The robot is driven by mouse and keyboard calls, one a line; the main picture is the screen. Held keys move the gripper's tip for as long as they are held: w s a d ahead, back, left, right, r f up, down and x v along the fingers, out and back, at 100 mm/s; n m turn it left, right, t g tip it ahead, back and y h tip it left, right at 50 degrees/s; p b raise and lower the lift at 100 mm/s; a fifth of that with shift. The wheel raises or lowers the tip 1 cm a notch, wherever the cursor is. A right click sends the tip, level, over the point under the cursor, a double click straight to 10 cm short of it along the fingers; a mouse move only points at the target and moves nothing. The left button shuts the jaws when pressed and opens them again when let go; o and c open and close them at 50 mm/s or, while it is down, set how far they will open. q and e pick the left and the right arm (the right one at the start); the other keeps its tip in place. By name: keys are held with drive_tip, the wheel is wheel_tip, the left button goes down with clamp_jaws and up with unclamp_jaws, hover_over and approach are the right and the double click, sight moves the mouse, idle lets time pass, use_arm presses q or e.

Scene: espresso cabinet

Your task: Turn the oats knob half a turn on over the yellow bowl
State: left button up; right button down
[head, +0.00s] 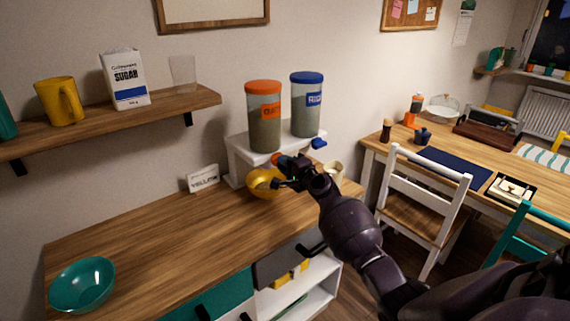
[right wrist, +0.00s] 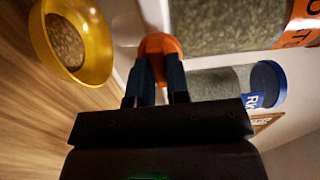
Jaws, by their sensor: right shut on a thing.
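The oats dispenser (head: 264,125) has an orange lid and orange label and stands on a white stand beside the blue-lidded rice dispenser (head: 306,100). Its orange knob (right wrist: 160,45) sits between the fingers of my right gripper (right wrist: 158,75), which is shut on it. In the head view the right gripper (head: 283,172) partly hides the knob. The yellow bowl (head: 262,190) stands on the counter below the knob. The right wrist view shows grain lying in the bowl (right wrist: 96,70). My left gripper is in neither view.
A cream mug (head: 333,172) is right of the bowl, and a blue knob (head: 319,143) is on the rice dispenser. A teal bowl (head: 82,284) is at the counter's front left. The counter's middle (head: 165,235) is clear.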

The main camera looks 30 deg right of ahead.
idle(0.4)
drive_tip(key=c, duration=1.1)
unclamp_jaws()
drive_tip(key=shift+s, duration=0.15)
drive_tip(key=s, duration=1)
drive_tip(key=shift+s+d+p, duration=0.3)
drive_tip(key=shift+d+p, duration=0.05)
drive_tip(key=shift+d, duration=0.05)
